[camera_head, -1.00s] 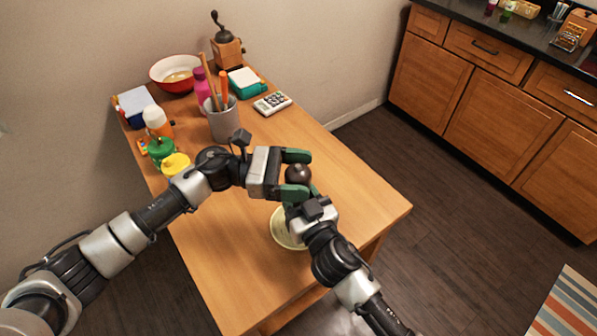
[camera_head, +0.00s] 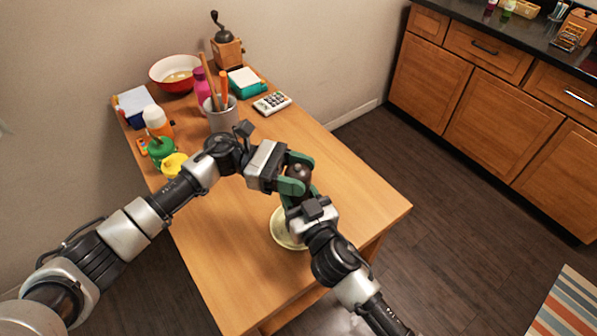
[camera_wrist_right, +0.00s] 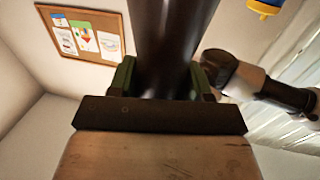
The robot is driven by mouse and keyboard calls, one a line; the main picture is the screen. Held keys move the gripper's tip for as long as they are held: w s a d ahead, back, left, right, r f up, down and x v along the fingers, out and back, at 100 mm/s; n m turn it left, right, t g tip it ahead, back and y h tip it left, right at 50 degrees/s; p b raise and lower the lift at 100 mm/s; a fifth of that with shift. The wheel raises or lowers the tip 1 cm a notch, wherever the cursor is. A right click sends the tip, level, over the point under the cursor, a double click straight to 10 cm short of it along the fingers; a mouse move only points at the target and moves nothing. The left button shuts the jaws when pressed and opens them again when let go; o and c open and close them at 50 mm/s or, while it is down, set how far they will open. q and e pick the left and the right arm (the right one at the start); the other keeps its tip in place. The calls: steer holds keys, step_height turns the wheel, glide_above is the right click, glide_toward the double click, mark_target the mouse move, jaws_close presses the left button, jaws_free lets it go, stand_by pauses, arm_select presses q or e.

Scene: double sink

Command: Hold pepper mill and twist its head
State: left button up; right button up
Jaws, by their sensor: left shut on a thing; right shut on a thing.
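The dark pepper mill (camera_head: 299,171) is upright above the near part of the wooden table. Its round head is between the green fingers of my left gripper (camera_head: 297,173), which is shut on it. My right gripper (camera_wrist_right: 163,82) is shut on the mill's body lower down. In the right wrist view the mill's dark body (camera_wrist_right: 175,40) rises between the green fingers. In the head view the lower body is mostly hidden by my right gripper and wrist.
A pale bowl (camera_head: 279,229) stands on the table (camera_head: 350,190) under my right wrist. A grey utensil cup (camera_head: 222,118), yellow (camera_head: 174,163) and green containers, a calculator (camera_head: 272,103) and a red bowl (camera_head: 174,82) stand farther back. The table's right side is clear.

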mark_target(298, 169)
arm_select(q)
steer(key=m+g+y, duration=0.1)
steer(key=g, duration=0.1)
steer(key=m+g+y, duration=0.1)
steer(key=m+g, duration=0.1)
steer(key=g, duration=0.1)
steer(key=shift+m+y, duration=0.3)
steer(key=shift+y, duration=0.1)
steer(key=shift+s+m+g+y, duration=0.1)
steer(key=shift+m+g+y, duration=1.9)
steer(key=shift+g+y, duration=0.15)
steer(key=shift+y, duration=0.35)
steer(key=o, duration=0.9)
steer(key=shift+o, duration=0.2)
step_height(298, 169, up, 10)
